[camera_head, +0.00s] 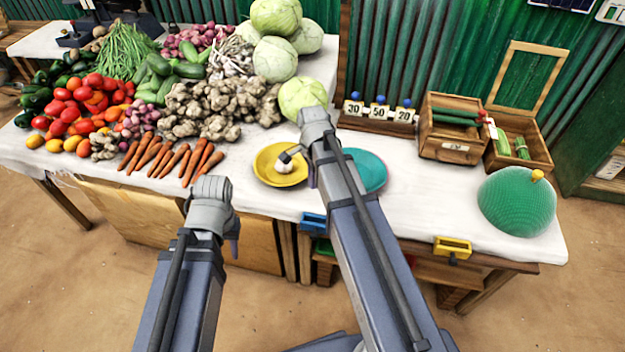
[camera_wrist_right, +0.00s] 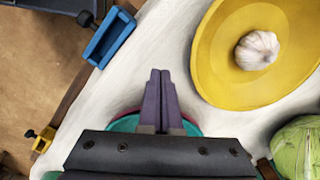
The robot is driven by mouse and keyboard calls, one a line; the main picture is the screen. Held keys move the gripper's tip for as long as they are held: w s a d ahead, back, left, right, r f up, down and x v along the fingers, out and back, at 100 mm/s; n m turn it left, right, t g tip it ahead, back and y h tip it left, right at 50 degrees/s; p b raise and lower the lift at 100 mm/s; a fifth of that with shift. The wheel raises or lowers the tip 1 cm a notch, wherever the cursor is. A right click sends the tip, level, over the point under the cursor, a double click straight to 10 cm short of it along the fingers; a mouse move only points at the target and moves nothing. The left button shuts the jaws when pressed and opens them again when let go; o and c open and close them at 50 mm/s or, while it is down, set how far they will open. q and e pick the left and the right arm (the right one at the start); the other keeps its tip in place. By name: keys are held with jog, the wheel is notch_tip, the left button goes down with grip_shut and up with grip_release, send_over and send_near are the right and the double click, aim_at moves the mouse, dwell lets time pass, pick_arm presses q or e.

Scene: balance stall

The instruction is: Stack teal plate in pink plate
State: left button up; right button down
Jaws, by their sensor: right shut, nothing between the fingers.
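The teal plate (camera_head: 369,168) lies on the white cloth, partly hidden behind my right arm. In the right wrist view its teal surface (camera_wrist_right: 124,124) shows behind my gripper body, with a thin pinkish edge (camera_wrist_right: 188,118) along it. That edge is all I see of a pink plate, and most of it is hidden. My right gripper (camera_wrist_right: 160,74) is shut and empty, above the cloth near the teal plate. In the head view my right arm hides its fingers. My left gripper (camera_head: 234,247) is in front of the table, low and turned away, its fingers mostly hidden.
A yellow plate (camera_head: 264,164) holding a garlic bulb (camera_head: 284,167) lies left of the teal plate. A cabbage (camera_head: 302,96) sits behind it. Vegetables fill the left side. Wooden boxes (camera_head: 449,143) and a green dome (camera_head: 516,204) stand right. Blue (camera_head: 313,222) and yellow holders (camera_head: 453,246) hang at the front edge.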

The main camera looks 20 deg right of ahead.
jog(key=d, duration=0.3)
jog(key=shift+w+p, duration=0.25)
jog(key=shift+p, duration=0.15)
jog(key=shift+d, duration=0.5)
jog(key=shift+w+d, duration=0.1)
jog(key=shift+d, duration=0.85)
jog(key=shift+a, duration=0.15)
